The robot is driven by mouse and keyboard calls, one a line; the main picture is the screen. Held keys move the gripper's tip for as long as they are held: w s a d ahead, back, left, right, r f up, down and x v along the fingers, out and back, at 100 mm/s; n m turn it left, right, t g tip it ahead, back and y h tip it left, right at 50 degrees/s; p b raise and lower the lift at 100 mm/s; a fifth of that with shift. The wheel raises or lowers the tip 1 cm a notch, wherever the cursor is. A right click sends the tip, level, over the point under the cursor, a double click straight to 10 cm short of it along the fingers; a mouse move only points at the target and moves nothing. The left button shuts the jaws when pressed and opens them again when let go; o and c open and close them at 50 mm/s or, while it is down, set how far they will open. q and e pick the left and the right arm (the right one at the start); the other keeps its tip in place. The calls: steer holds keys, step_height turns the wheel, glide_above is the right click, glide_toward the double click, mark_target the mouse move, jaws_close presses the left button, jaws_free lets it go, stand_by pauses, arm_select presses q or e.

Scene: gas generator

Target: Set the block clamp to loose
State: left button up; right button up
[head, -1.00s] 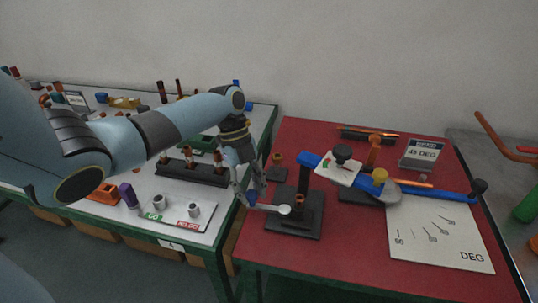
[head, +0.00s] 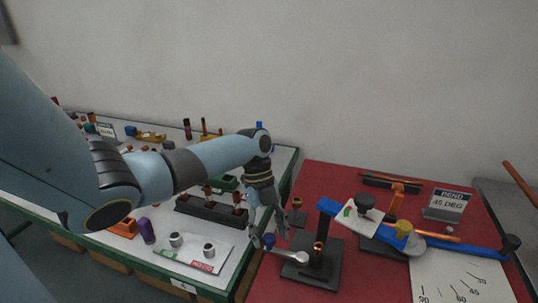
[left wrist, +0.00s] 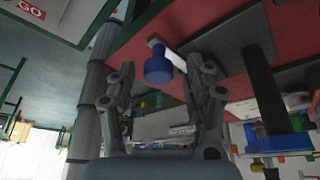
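The clamp lever is a pale arm (head: 290,254) with a blue knob (head: 269,240) at its left end. It sits at the left of a black base plate (head: 322,280) on the red table. The blue knob (left wrist: 158,66) also shows in the left wrist view. My left gripper (head: 269,238) is open, with a fingertip on each side of the knob. In the left wrist view the fingers (left wrist: 162,66) are well apart and I see no clear contact with the knob. My right gripper is not in view.
A blue bender arm (head: 450,245) with a yellow knob extends right of the base. A sign reading 45 DEG (head: 447,204) stands behind it, and an angle sheet (head: 460,282) lies in front. A white table (head: 110,225) with parts is at left.

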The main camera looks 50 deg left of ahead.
arm_select(q)
steer(key=v, duration=1.2)
steer(key=shift+s, duration=0.1)
